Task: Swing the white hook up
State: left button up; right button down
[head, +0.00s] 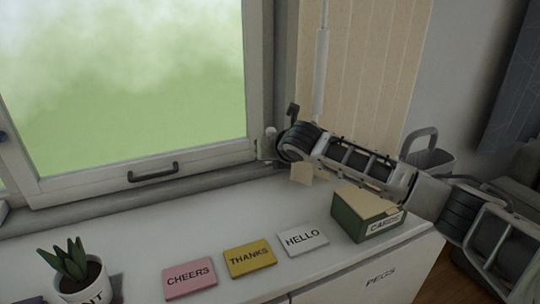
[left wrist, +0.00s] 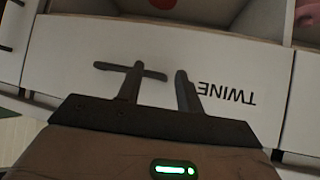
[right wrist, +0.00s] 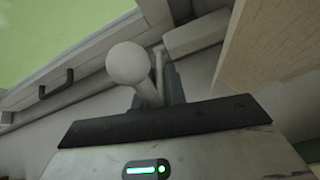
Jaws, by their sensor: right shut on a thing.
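The white hook (right wrist: 128,65) shows in the right wrist view as a pale round knob on a short stem, close to the window frame. In the head view only a small pale bit of the hook (head: 270,132) shows at the frame's right edge. My right gripper (right wrist: 157,90) is shut on the hook's stem; its fingers partly hide the stem. In the head view my right gripper (head: 268,149) reaches in from the right to the frame's lower right corner. My left gripper (left wrist: 160,78) is open and empty, above a white drawer front marked TWINE (left wrist: 228,93); it is outside the head view.
The window (head: 120,90) has a dark handle (head: 153,172) on its lower rail. Pink (head: 190,279), yellow (head: 250,259) and white (head: 302,239) word cards, a green box (head: 365,214) and a potted plant (head: 80,277) stand on the white top. A pale blind (head: 375,70) hangs at right.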

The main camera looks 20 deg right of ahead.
jog(key=shift+w+d+r, duration=0.1)
jog(key=shift+d+r, duration=0.05)
jog(key=shift+r, duration=0.05)
jog(key=c, duration=1.5)
grip_release()
jog(key=shift+f, duration=0.1)
jog(key=b+v, duration=0.1)
jog(key=v, duration=1.5)
